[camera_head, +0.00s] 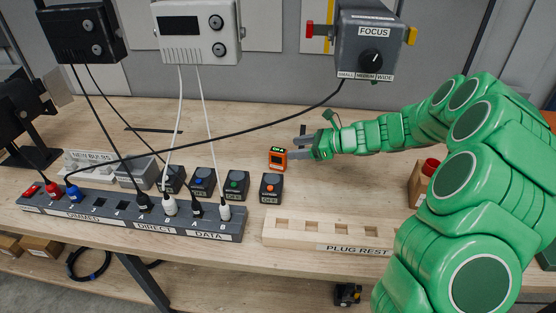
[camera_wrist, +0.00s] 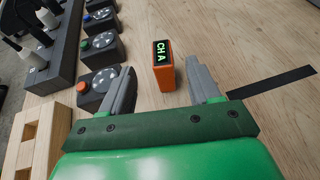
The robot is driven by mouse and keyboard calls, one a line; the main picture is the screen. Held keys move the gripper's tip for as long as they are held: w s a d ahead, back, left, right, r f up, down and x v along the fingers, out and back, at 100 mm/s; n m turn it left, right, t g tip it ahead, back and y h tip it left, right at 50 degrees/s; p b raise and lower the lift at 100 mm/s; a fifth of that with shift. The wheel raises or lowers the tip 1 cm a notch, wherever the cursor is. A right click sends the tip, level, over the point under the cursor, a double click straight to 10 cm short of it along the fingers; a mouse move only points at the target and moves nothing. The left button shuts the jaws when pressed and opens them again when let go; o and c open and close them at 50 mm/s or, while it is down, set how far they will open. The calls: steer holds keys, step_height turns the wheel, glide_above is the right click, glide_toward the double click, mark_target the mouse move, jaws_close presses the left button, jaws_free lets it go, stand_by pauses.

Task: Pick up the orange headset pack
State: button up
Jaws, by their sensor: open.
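The orange headset pack (camera_head: 278,158) stands upright on the wooden table, just behind the small dark box with the orange knob. It has a black display; in the wrist view the pack (camera_wrist: 163,66) shows green letters "CH A". My gripper (camera_head: 308,144) reaches in from the right at table height, beside the pack. In the wrist view my gripper (camera_wrist: 160,82) is open, with one grey finger to the left of the pack and one to the right. The pack lies ahead, between the finger lines, and I see no clear contact.
Several dark control boxes with coloured knobs stand in a row, the orange-knobbed one (camera_head: 271,187) nearest the pack. A labelled power strip (camera_head: 105,212) and a wooden plug rest (camera_head: 290,229) lie in front. A black cable (camera_head: 240,128) crosses above the table. The tabletop behind is mostly clear.

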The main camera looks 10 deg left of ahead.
mark_target(278, 150)
steer(key=shift+w+a+f, duration=0.1)
steer(key=shift+w+f, duration=0.2)
steer(key=shift+x, duration=1.2)
steer(key=x, duration=0.5)
steer(key=shift+s+f, duration=0.2)
steer(key=shift+f, duration=0.05)
jaws_close()
